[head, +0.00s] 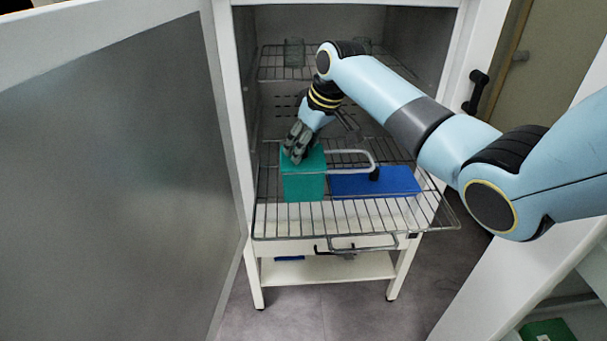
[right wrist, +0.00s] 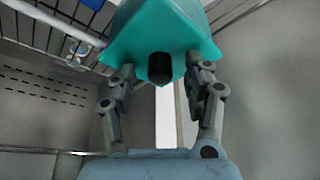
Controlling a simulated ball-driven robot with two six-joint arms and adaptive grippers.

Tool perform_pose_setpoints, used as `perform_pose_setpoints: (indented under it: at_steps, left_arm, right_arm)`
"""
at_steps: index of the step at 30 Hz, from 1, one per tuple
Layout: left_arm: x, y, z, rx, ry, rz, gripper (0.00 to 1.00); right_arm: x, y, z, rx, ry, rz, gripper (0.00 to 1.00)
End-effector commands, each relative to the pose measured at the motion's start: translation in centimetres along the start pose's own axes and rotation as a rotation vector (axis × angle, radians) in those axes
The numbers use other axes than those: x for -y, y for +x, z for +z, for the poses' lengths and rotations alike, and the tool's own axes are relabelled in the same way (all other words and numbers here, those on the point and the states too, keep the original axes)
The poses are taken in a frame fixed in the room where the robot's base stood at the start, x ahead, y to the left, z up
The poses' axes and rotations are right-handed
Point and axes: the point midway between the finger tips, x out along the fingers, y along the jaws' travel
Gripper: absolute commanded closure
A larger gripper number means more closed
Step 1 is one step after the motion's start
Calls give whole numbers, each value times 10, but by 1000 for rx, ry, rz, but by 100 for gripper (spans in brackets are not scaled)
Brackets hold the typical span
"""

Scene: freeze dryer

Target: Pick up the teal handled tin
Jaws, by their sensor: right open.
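The teal tin (head: 304,184) stands on a wire shelf inside the open freeze dryer. In the right wrist view the tin (right wrist: 165,28) fills the top middle. The open fingers (right wrist: 162,74) are apart near its lower edge, with a dark rounded piece (right wrist: 160,67) between them. I cannot tell whether they touch the tin. My left gripper is not in view.
A blue flat box (head: 400,181) lies right of the tin on the extended wire shelf (head: 300,230). Glassware (head: 294,52) stands on the upper rack. The large door (head: 110,180) stands open at left. The cabinet walls leave little room around my right arm.

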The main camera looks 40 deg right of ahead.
Motion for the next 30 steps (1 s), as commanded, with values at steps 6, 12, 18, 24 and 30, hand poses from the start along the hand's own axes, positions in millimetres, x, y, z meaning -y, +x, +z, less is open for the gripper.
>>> perform_pose_setpoints:
  at_steps: [6, 12, 18, 24, 30]
  left_arm:
    - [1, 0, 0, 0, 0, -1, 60]
    - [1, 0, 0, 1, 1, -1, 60]
    - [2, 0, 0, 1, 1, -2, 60]
    - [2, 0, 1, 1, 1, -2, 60]
    - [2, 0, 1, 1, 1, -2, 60]
  right_arm:
    - [0, 1, 0, -1, -1, 0, 49]
    - [0, 1, 0, -1, 0, 0, 75]
    - [0, 1, 0, 0, 0, 0, 100]
    - [0, 1, 0, 0, 0, 0, 100]
    - [0, 0, 0, -2, 0, 1, 100]
